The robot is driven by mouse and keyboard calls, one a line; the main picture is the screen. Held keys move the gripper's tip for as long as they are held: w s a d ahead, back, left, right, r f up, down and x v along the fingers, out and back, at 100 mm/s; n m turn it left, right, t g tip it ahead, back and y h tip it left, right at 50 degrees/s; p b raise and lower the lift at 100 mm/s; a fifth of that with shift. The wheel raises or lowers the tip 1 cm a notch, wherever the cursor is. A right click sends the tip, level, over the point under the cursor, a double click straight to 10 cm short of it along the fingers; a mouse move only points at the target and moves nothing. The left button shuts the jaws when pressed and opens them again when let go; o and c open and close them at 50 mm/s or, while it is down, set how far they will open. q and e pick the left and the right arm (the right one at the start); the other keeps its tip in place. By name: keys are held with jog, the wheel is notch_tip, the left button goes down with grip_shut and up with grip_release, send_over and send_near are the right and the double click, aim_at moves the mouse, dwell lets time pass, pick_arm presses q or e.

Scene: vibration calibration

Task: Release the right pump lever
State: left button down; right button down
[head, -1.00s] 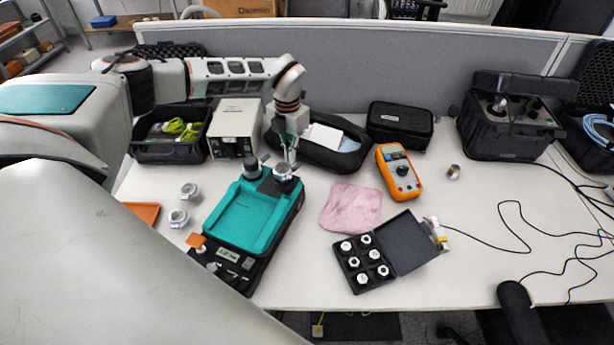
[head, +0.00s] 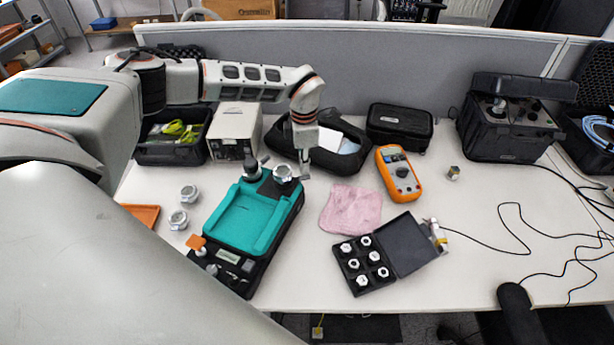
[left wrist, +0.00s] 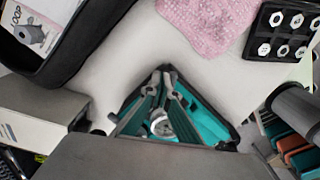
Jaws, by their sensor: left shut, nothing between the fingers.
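The teal-topped pump unit (head: 243,215) stands on the left half of the table, with a black body and a small display at its near end. At its far end are a dark round knob (head: 251,169) and a silver round fitting (head: 283,173). I cannot clearly make out the right pump lever. My left gripper (head: 305,174) is shut and empty, pointing down just right of the silver fitting, apparently apart from it. In the left wrist view the closed fingers (left wrist: 167,73) hide part of the teal unit (left wrist: 205,122), and the silver fitting (left wrist: 161,127) shows between them.
Two loose silver fittings (head: 178,219) lie left of the unit. A pink cloth (head: 350,209), an orange multimeter (head: 398,173) and an open black case of several weights (head: 405,245) are to the right. An open black pouch (head: 345,158) and white box (head: 235,132) stand behind.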

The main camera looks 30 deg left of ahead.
pick_arm(q)
jog(key=d+m, duration=0.1)
jog(key=m, duration=0.1)
jog(key=s+m, duration=0.1)
jog(key=shift+s+d+m, duration=0.15)
jog(key=shift+d+m, duration=0.25)
notch_tip(320, 180, up, 7)
jog(key=s+m, duration=0.1)
jog(key=m, duration=0.1)
jog(key=shift+s+d+m, duration=0.15)
jog(key=shift+d+m, duration=0.15)
jog(key=shift+d, duration=0.15)
pick_arm(e)
jog(key=shift+s+f, duration=0.25)
jog(key=shift+f, duration=0.15)
